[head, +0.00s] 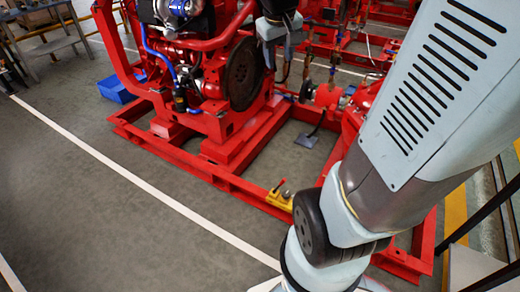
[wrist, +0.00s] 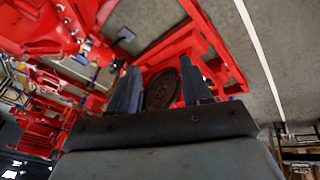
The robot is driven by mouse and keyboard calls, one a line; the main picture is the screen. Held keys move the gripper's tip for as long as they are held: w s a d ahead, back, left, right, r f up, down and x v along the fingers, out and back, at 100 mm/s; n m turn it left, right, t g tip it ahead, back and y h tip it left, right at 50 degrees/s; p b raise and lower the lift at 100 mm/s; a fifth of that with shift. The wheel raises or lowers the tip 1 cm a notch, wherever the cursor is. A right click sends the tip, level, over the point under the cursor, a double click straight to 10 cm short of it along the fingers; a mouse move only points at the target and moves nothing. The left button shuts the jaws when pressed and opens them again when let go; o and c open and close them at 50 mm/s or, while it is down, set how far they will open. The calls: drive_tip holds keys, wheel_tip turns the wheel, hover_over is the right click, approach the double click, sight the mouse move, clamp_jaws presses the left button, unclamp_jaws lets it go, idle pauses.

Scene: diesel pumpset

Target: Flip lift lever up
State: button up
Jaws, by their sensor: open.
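No lift lever can be picked out with certainty. A small yellow block (head: 280,199) with short upright parts sits at the near edge of the red base frame in the head view; the parts are too small to tell apart. My gripper (wrist: 160,66) is open and empty in the wrist view, its two dark fingers apart. A round, dark brown flywheel (wrist: 161,92) shows beyond and between the fingers. The same flywheel (head: 243,73) stands upright at the engine's end in the head view.
The red base frame (head: 225,178) carries the engine (head: 185,45) and red pipework. My arm covers the right side of the head view. A blue box (head: 117,88) lies on the floor behind the frame. The grey floor (head: 95,200) at front left is clear.

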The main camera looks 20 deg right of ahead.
drive_tip(key=w+d+f+n+g, duration=0.1)
drive_tip(key=w+d+f, duration=0.3)
drive_tip(key=w+f, duration=0.4)
drive_tip(key=w+d+f+n+g, duration=0.1)
drive_tip(key=w+d+f, duration=0.45)
drive_tip(key=f, duration=0.55)
drive_tip(key=w+d+f+n+g, duration=0.1)
drive_tip(key=w+d+f, duration=0.2)
drive_tip(key=w+f, duration=0.5)
drive_tip(key=s+d+f+y, duration=0.1)
drive_tip(key=f, duration=1.7)
drive_tip(key=s+d+f+n+y, duration=0.1)
drive_tip(key=f, duration=1.7)
drive_tip(key=s+d+f+g+y, duration=0.1)
drive_tip(key=f, duration=1.7)
drive_tip(key=shift+s+f, duration=0.1)
drive_tip(key=shift+f, duration=0.1)
drive_tip(key=shift+c, duration=0.3)
clamp_jaws()
